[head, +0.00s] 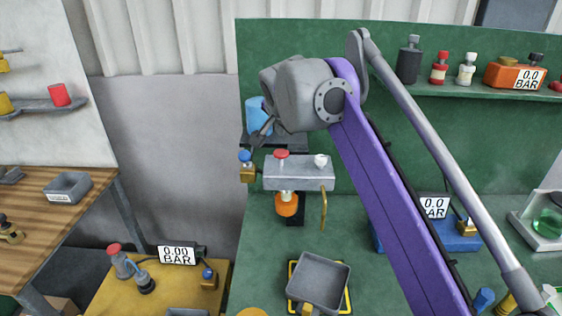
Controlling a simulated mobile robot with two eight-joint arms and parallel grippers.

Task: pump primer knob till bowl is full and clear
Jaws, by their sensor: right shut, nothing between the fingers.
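A grey filter block (312,174) is mounted in front of the green panel. A red knob (281,154) and a white knob (321,160) sit on its top; I cannot tell from looks alone which one is the primer. Under the block hangs a small bowl (287,204), orange below and pale near its top. Its fill level is too small to read. My right gripper (257,139) is shut and empty, above and left of the red knob and apart from it. My left gripper is not in view.
A blue cylinder (258,115) stands behind my right gripper. A brass fitting with a blue knob (246,168) is left of the block. A grey square tray (318,281) lies below on the green bench. My purple right arm covers the middle right.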

